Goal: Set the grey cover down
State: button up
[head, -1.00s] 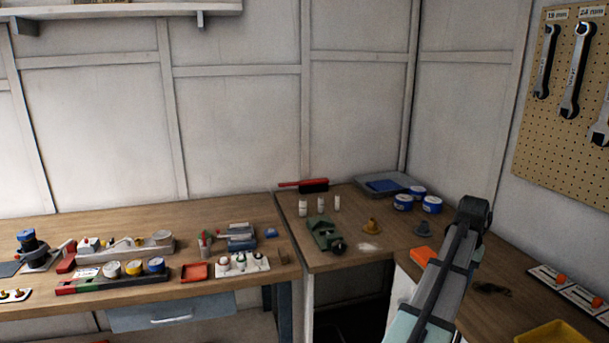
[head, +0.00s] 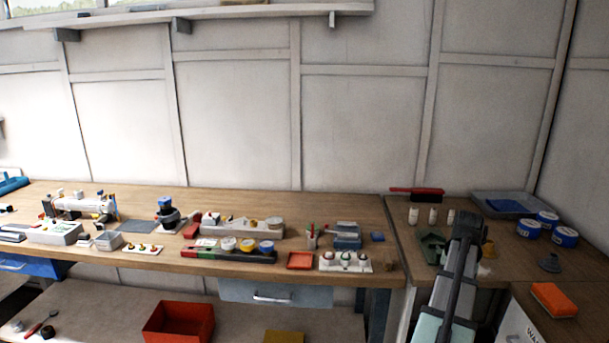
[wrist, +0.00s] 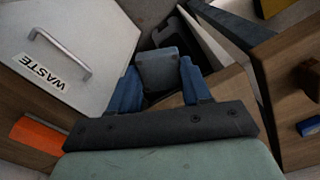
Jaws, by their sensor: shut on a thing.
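The grey cover (wrist: 158,72) is a dark grey block with rounded edges in the wrist view. It sits between the two blue fingers of my gripper (wrist: 160,84), which is shut on it. The cover is held in the air above blurred wooden and dark surfaces. In the head view my arm is at the lower right, in front of the corner bench. My fingers and the cover are hidden there.
A white panel marked WASTE (wrist: 75,60) with a handle is close by on the left in the wrist view. An orange sponge (head: 553,300) lies on the right bench. The long bench (head: 345,207) is crowded near its front, with bare wood behind. A red bin (head: 178,322) stands below.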

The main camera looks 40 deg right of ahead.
jog(key=w+a+n, duration=0.1)
jog(key=w+a, duration=0.2)
jog(key=w, duration=0.2)
jog(key=w+a+f+n, duration=0.1)
jog(key=w+a, duration=0.3)
jog(key=w, duration=0.2)
jog(key=w+a+f+n, duration=0.1)
jog(key=w+a, duration=0.2)
jog(key=w, duration=0.3)
jog(key=shift+w+a+f+n, duration=0.1)
jog(key=shift+a+n, duration=0.2)
jog(key=shift+a, duration=0.1)
jog(key=w+a+f+n, duration=0.1)
jog(key=w+a+n, duration=0.1)
jog(key=w+a, duration=0.65)
jog(key=w+a+f+n, duration=0.1)
jog(key=w+a+n, duration=0.3)
jog(key=a, duration=0.8)
jog(key=w+a+f+n, duration=0.1)
jog(key=w+a, duration=0.7)
jog(key=a, duration=0.3)
jog(key=w+a+n, duration=0.2)
jog(key=a, duration=0.8)
jog(key=w+a+n, duration=0.2)
jog(key=a, duration=0.8)
jog(key=s+f, duration=0.7)
jog(key=f, duration=0.2)
jog(key=shift+s+d, duration=0.15)
jog(key=shift+s, duration=0.1)
jog(key=shift+d, duration=0.1)
